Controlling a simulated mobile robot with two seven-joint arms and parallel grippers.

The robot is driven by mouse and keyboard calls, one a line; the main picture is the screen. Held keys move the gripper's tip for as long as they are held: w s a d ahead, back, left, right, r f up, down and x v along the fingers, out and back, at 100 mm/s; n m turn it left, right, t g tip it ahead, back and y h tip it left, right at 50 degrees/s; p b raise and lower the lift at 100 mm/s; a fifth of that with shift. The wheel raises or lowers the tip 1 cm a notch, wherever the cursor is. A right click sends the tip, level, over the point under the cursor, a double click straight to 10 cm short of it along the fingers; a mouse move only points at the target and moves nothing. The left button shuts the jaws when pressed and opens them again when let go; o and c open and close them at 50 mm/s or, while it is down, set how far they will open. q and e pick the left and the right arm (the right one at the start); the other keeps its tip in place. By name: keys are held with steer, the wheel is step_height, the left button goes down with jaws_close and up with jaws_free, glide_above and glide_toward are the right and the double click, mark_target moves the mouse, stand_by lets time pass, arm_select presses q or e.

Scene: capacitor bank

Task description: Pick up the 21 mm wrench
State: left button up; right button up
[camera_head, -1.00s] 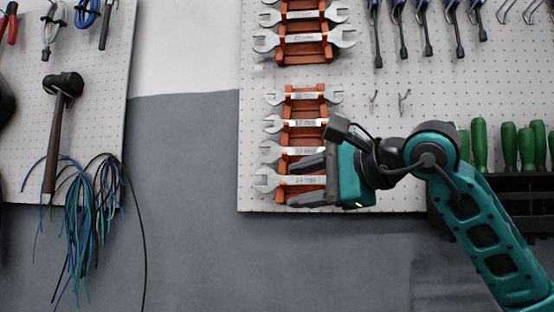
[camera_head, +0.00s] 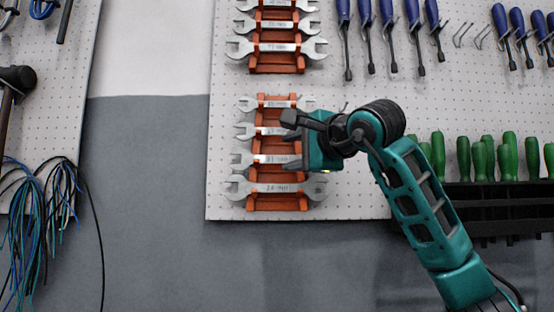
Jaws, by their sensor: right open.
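The lower orange rack (camera_head: 257,203) on the pegboard holds several open-ended wrenches, stacked horizontally. Their size labels are too small to read surely, so I cannot tell which is the 21 mm one. The third wrench down (camera_head: 268,159) and the second wrench down (camera_head: 262,131) have their right ends hidden behind my right gripper. The bottom wrench (camera_head: 282,188) shows whole, just below the gripper. My right gripper (camera_head: 287,143) is open and empty, its fingers pointing left in front of the rack's right side. I cannot tell whether it touches a wrench. My left gripper is not in view.
An upper orange rack (camera_head: 277,68) holds more wrenches above. Blue-handled screwdrivers (camera_head: 388,12) hang at upper right. Green-handled tools stand in a black holder (camera_head: 490,200) at right. A hammer (camera_head: 17,80) and cables (camera_head: 50,190) hang at far left. The grey wall between boards is clear.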

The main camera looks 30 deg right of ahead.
mark_target(278, 159)
steer(key=w, duration=0.5)
steer(key=shift+d+f, duration=0.2)
steer(key=shift+f, duration=0.15)
steer(key=shift+c, duration=0.3)
jaws_close()
